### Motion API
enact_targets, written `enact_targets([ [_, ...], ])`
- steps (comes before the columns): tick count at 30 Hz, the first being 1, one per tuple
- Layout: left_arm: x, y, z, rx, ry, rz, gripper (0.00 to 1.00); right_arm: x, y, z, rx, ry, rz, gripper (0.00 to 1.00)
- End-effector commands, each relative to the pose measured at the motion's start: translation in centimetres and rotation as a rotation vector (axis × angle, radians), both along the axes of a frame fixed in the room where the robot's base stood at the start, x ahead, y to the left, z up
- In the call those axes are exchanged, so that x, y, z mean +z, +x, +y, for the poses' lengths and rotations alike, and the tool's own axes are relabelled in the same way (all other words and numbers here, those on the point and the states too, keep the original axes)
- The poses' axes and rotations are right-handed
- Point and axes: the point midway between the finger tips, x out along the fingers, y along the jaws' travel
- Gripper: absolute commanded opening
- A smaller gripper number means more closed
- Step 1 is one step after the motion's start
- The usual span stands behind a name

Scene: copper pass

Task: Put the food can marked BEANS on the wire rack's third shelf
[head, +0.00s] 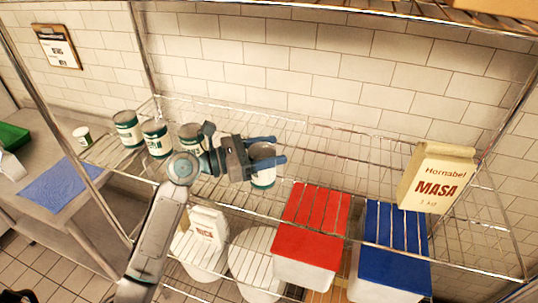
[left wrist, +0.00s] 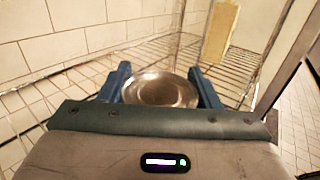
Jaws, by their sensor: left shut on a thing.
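My left gripper (head: 280,160) comes in from the left over the wire rack's shelf (head: 330,160). Its blue fingers are shut on a can (head: 263,178) with a white and green label and a metal top. The can is upright, at or just above the wires; I cannot tell whether it touches them. Its label is too small to read. In the left wrist view the can's round metal lid (left wrist: 160,89) sits between the two fingers (left wrist: 163,88). Several similar cans, such as one at the left end (head: 127,130), stand on the same shelf. My right gripper is not in view.
A MASA bag (head: 437,180) stands at the shelf's right. Below are a red-lidded bin (head: 312,220), a blue-lidded bin (head: 394,250) and a RICE bag (head: 206,228). The shelf between can and MASA bag is clear. A rack post (head: 142,50) rises at left.

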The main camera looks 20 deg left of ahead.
Motion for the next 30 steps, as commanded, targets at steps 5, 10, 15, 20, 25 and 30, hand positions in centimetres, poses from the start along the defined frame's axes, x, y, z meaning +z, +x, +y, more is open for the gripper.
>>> enact_targets([
  [5, 0.1, 0.0, 0.0, 0.000, -0.001, -0.001, 0.20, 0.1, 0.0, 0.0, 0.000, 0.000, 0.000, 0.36],
  [10, -0.2, 0.0, 0.0, 0.000, -0.001, 0.001, 0.79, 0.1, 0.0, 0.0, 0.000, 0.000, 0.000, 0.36],
  [15, -0.2, 0.0, 0.0, 0.000, -0.001, 0.001, 0.79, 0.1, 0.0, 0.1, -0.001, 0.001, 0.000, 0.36],
  [20, 0.1, 0.0, 0.0, 0.000, 0.001, -0.001, 0.79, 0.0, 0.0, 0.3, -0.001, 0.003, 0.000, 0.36],
  [25, -0.2, -0.7, 1.1, 0.001, 0.004, 0.001, 0.79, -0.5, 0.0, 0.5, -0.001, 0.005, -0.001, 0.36],
  [30, -0.3, -1.9, 3.0, 0.001, 0.006, 0.002, 0.79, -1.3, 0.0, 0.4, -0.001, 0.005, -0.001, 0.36],
])
